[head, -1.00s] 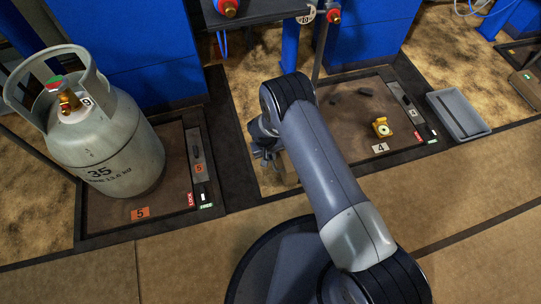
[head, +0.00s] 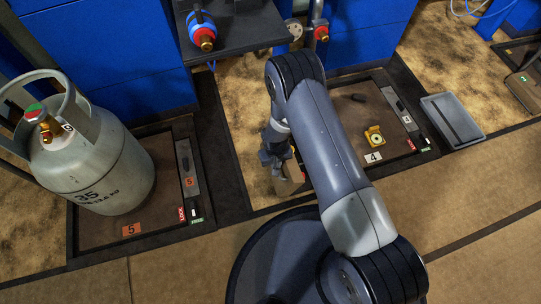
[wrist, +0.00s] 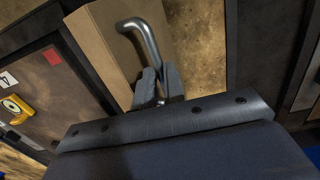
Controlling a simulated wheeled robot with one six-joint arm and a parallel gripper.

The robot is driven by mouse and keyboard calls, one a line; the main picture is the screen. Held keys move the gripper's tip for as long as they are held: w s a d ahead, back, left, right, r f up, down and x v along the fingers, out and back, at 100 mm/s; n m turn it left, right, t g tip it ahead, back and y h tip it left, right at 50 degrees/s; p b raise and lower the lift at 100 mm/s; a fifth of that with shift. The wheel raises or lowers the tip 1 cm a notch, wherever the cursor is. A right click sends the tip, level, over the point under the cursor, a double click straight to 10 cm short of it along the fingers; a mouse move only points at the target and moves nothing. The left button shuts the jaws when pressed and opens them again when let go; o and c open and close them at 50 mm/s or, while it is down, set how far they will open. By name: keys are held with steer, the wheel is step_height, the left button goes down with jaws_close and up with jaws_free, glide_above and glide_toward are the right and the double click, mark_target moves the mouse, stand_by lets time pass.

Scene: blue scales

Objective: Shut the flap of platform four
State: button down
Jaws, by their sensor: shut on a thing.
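Platform four (head: 350,115) is a brown plate in a dark frame, right of my arm in the head view. Its orange-free white "4" label (head: 374,157) is at the front. A tan panel (wrist: 105,45) with a bent grey metal handle (wrist: 148,38) lies beside the platform frame in the wrist view. Its edge also shows near my gripper in the head view (head: 292,180). My gripper (wrist: 157,88) is shut on the handle's lower end. My arm hides part of the platform, and I cannot see the panel's hinge.
A yellow device (head: 375,136) sits on platform four. A grey tray (head: 452,120) lies to its right. A large gas cylinder (head: 100,165) stands on platform five (head: 160,200) at left. Blue cabinets (head: 110,55) and a dark shelf (head: 240,30) stand behind.

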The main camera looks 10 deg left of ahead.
mark_target(291, 163)
steer(key=w+d, duration=0.2)
steer(key=d, duration=0.1)
steer(key=w+d, duration=0.1)
steer(key=d, duration=0.1)
steer(key=shift+w+f+b, duration=0.1)
steer(key=shift+f+b, duration=0.05)
steer(key=shift+b, duration=0.2)
steer(key=shift+w+d+f+g+y+b, duration=0.2)
steer(key=shift+w+d+y, duration=0.15)
steer(key=shift+d, duration=0.2)
steer(key=shift+w+d+f+g+y+b, duration=0.2)
steer(key=shift+w+d+y, duration=0.15)
steer(key=shift+d, duration=0.2)
steer(key=shift+w+d+f+g+y+b, duration=0.5)
steer(key=shift+w+d+f+y+b, duration=0.3)
steer(key=shift+d+f, duration=0.35)
steer(key=shift+w+d+f+g+y+b, duration=0.55)
steer(key=shift+d+f+y+b, duration=0.4)
steer(key=shift+d, duration=0.25)
steer(key=shift+w+d+f+g+y+b, duration=0.45)
steer(key=shift+w+d+f+y+b, duration=0.3)
steer(key=shift+d+f, duration=0.4)
steer(key=c, duration=1.5)
jaws_free()
steer(key=shift+d, duration=0.15)
steer(key=shift+s, duration=0.1)
steer(key=shift+r, duration=0.1)
